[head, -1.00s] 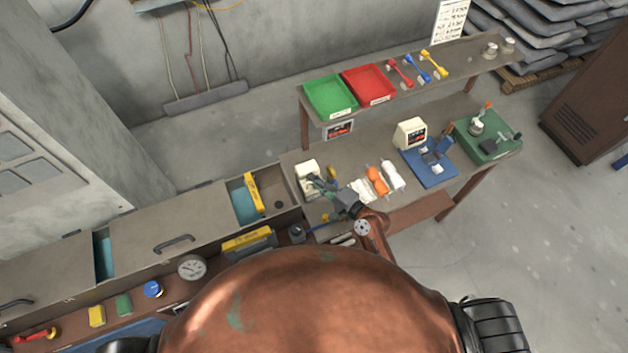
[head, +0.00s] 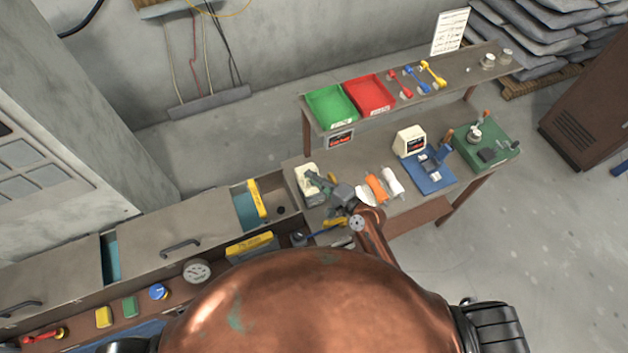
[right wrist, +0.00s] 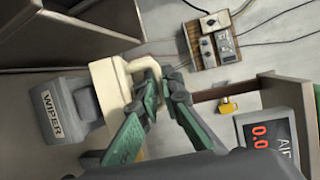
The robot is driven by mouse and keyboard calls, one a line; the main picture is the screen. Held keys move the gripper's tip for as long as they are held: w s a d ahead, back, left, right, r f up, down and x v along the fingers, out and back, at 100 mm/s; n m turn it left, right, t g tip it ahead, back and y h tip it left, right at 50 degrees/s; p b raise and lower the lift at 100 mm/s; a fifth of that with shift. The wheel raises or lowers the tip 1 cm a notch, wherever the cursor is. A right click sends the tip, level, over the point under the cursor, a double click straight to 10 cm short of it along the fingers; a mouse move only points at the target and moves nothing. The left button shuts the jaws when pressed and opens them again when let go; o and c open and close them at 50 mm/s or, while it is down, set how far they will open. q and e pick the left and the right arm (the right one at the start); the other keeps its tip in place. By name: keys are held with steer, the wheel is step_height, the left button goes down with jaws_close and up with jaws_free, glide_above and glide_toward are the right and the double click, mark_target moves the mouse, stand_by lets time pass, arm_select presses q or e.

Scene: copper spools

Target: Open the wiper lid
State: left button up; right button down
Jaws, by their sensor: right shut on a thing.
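The wiper unit (right wrist: 62,115) is a grey box with a white WIPER label, at the left of the right wrist view. Its cream lid (right wrist: 108,88) has a looped cream handle (right wrist: 143,65) facing my gripper. My right gripper (right wrist: 160,90) has its green-grey fingers at this handle and is shut on it. How far the lid stands from the box is hard to tell. In the head view the cream lid (head: 306,174) is at the left end of the workbench, with my right gripper (head: 318,184) against it. My left gripper is not in view.
Orange (head: 375,187) and white (head: 393,181) rolls lie right of my gripper. Beyond are a blue fixture (head: 428,180) and a green one (head: 492,150). A shelf (head: 455,80) with green (head: 330,107) and red (head: 370,95) trays runs behind.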

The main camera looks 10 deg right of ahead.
steer(key=shift+w+a+r+p, duration=0.15)
steer(key=shift+w+r+p, duration=0.05)
steer(key=shift+w+r, duration=0.2)
steer(key=shift+w+a+r+p, duration=0.15)
steer(key=shift+w+r+p, duration=0.1)
steer(key=shift+w, duration=0.25)
steer(key=shift+w+r, duration=0.3)
steer(key=shift+r, duration=0.05)
steer(key=c, duration=2.4)
jaws_free()
steer(key=shift+a, duration=0.1)
